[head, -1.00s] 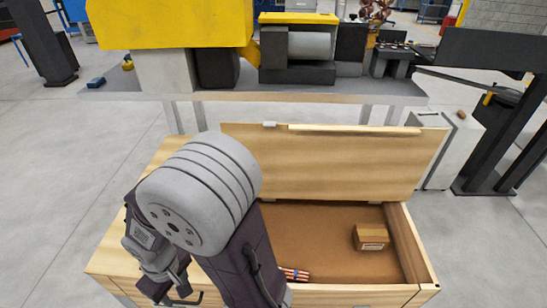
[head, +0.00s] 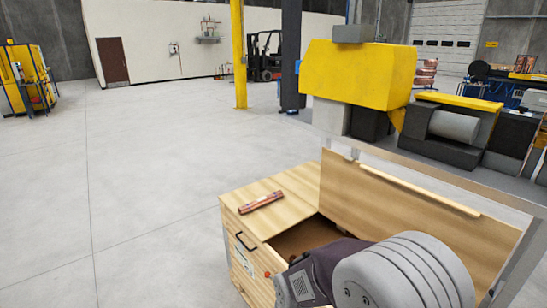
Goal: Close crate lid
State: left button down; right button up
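The wooden crate (head: 290,186) stands low in the middle of the head view. Its lid (head: 400,205) is open and stands up along the back side. Part of the brown inside (head: 300,236) shows; the rest is hidden by my arm. A copper tube bundle (head: 262,202) lies on the crate's flat wooden top, left of the opening. One of my arms crosses the lower right, in front of the opening and the lower part of the lid. Neither gripper's fingers can be seen.
A dark handle (head: 245,241) is on the crate's near left side. A yellow post (head: 239,55) stands farther back. The floor (head: 130,190) at left is clear.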

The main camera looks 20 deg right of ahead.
aim_at(370, 203)
jog(key=k+l+u, duration=0.15)
jog(key=k+l, duration=0.2)
jog(key=k+l+u, duration=0.1)
jog(key=k+l, duration=0.2)
jog(key=k, duration=0.2)
jog(key=k+l+u, duration=0.15)
jog(key=k+l, duration=0.15)
jog(key=k, duration=0.15)
jog(key=l+u, duration=0.1)
jog(key=l, duration=0.35)
jog(key=k+l, duration=0.15)
jog(key=l, duration=0.3)
jog(key=l+u, duration=0.15)
jog(key=l, duration=0.35)
jog(key=k+l, duration=0.2)
jog(key=l, duration=0.2)
jog(key=k+l+u, duration=0.15)
jog(key=l, duration=1.05)
jog(key=k+l+u, duration=0.1)
jog(key=l, duration=1.45)
jog(key=k+u, duration=0.05)
